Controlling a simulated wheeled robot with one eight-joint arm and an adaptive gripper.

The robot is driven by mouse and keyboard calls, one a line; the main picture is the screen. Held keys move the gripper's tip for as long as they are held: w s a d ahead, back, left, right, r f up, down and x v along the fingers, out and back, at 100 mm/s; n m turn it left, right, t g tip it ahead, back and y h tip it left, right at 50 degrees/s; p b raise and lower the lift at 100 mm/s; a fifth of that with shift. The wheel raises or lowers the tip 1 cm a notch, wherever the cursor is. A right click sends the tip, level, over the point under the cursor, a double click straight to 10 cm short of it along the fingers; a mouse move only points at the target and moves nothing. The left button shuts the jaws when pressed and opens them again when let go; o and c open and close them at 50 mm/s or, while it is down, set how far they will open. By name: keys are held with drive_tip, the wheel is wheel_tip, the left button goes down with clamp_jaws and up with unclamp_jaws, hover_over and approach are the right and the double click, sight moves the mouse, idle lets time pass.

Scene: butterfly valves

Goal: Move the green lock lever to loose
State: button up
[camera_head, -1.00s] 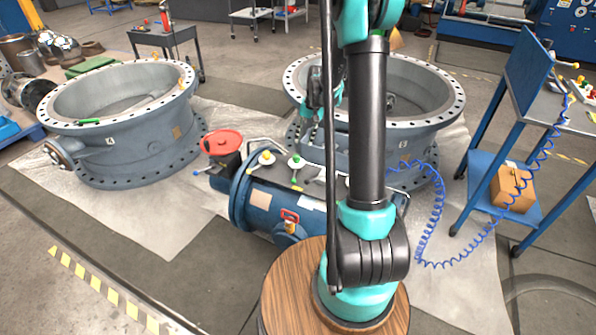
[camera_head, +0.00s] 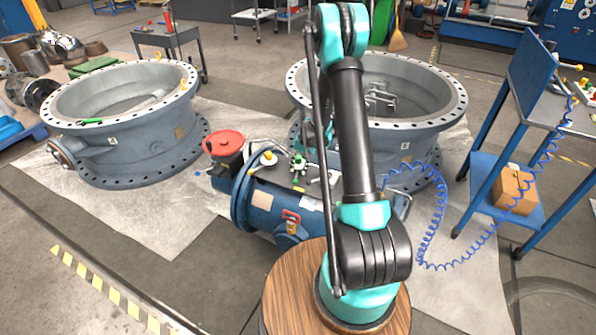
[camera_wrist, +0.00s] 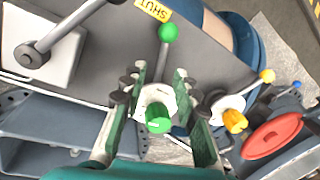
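The green lock lever shows in the wrist view as a rod with a green ball (camera_wrist: 168,32) at its far end, rising from a white hub with a green knob (camera_wrist: 158,118). The ball lies towards a yellow SHUT label (camera_wrist: 152,9). My gripper (camera_wrist: 160,82) is open, with one finger on each side of the hub and rod. I cannot tell whether either finger touches. In the head view, green parts (camera_head: 299,168) show at the lever's place on the blue valve body (camera_head: 268,200); my arm partly hides this area.
A yellow-balled lever (camera_wrist: 235,120) stands close to my right finger, with a red handwheel (camera_wrist: 272,138) beyond it. A grey-handled lever (camera_wrist: 32,54) is at the left. Large flanged valve rings (camera_head: 120,95) stand behind, and a blue coiled hose (camera_head: 437,225) hangs right.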

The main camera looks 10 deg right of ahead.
drive_tip(key=shift+a+f, duration=0.2)
drive_tip(key=shift+f, duration=0.75)
clamp_jaws()
